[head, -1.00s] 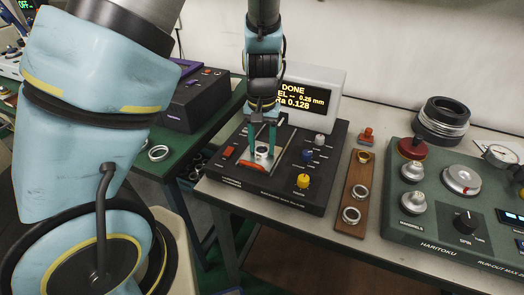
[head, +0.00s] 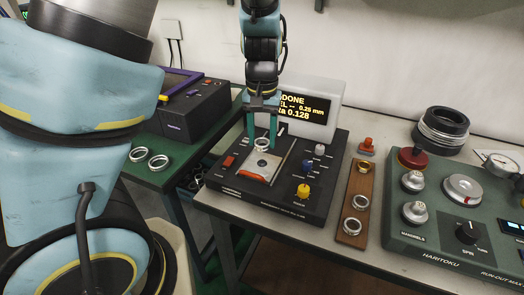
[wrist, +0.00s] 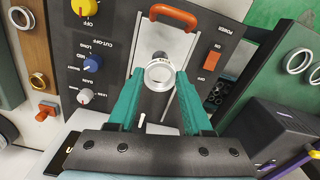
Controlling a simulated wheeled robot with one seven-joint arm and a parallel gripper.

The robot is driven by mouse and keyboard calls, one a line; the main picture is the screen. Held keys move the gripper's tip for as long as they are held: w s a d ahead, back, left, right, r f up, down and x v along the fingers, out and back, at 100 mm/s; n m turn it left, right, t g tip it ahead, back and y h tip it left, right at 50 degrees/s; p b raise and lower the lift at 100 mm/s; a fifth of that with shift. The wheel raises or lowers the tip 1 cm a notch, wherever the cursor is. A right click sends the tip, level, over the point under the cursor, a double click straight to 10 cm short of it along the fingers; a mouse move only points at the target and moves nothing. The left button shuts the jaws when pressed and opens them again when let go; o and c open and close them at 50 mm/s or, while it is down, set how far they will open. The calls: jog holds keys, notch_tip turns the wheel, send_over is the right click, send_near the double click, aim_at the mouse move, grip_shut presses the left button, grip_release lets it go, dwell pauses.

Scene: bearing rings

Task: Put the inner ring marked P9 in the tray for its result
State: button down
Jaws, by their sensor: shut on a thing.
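My gripper (head: 262,138) has its teal fingers shut on a silver ring (head: 262,145), held just above the plate of the black measuring device (head: 310,200). In the wrist view the ring (wrist: 159,75) sits between the fingertips (wrist: 159,84), over the pale plate (wrist: 150,105) with its orange handle. I cannot read a P9 mark on it. The device's screen (head: 305,108) shows "DONE" and values 0.25 mm and 0.128; my gripper hides part of the text. A dark tray (head: 194,180) with several rings sits low between the two tables; I see no readable label on it.
Two rings (head: 158,161) lie on the green table (head: 160,180) at left, beside a dark box (head: 190,112). A wooden board (head: 347,237) holds rings right of the device. A green run-out machine (head: 440,235) stands at the right.

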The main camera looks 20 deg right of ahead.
notch_tip(320, 180, up, 9)
jog(key=p, duration=0.4)
jog(key=shift+r+p, duration=0.2)
jog(key=shift+p, duration=0.15)
dwell(0.5)
